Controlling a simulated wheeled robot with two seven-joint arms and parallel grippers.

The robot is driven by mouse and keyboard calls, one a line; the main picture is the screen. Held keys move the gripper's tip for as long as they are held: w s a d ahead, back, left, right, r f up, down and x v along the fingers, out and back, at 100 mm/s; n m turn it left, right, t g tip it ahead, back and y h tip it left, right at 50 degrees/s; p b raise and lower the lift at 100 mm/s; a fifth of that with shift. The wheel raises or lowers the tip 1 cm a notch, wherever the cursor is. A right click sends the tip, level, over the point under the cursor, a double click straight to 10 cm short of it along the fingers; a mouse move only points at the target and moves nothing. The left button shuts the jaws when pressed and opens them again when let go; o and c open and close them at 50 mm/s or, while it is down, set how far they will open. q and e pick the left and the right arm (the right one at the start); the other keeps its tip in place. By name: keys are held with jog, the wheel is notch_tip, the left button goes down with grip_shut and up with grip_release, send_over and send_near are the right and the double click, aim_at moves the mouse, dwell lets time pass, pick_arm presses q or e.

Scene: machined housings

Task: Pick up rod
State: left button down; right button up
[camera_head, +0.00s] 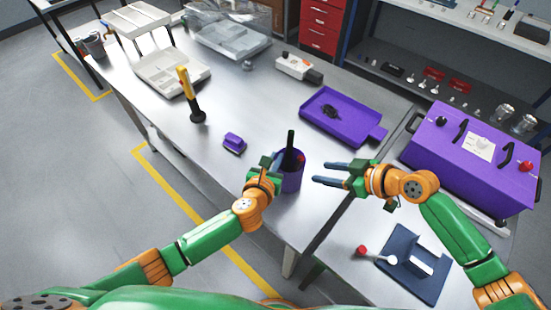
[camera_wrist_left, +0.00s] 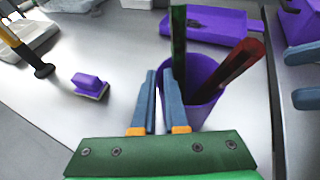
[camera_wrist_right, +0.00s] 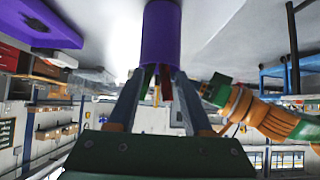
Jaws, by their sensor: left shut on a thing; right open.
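A dark green rod (camera_head: 290,140) stands upright in a purple cup (camera_head: 292,180) near the table's front edge. In the left wrist view the rod (camera_wrist_left: 178,38) rises behind one finger, which hides its lower part. A red-handled item (camera_wrist_left: 238,68) leans in the cup (camera_wrist_left: 203,85). My left gripper (camera_head: 275,164) is at the cup's left side, its fingers close together over the rim; it appears shut on the cup's wall, with the rod just beyond. My right gripper (camera_head: 326,174) is open and empty, right of the cup; the cup (camera_wrist_right: 161,35) shows beyond its fingers.
A small purple block (camera_head: 234,142) and an upright yellow-and-black tool (camera_head: 190,95) are to the left. A purple tray (camera_head: 342,115) lies behind, and a large purple case (camera_head: 470,155) is at right. A blue fixture (camera_head: 413,262) sits in front right.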

dwell(0.3)
jog(key=shift+o, duration=0.6)
jog(key=shift+a, duration=0.1)
jog(key=m+g+h, duration=0.2)
jog(key=m+h, duration=0.3)
jog(key=h, duration=0.2)
send_near(297, 169)
jog(key=shift+m, duration=0.3)
jog(key=x, duration=0.7)
jog(key=shift+w+a+f, duration=0.2)
jog(key=shift+w, duration=0.35)
grip_shut()
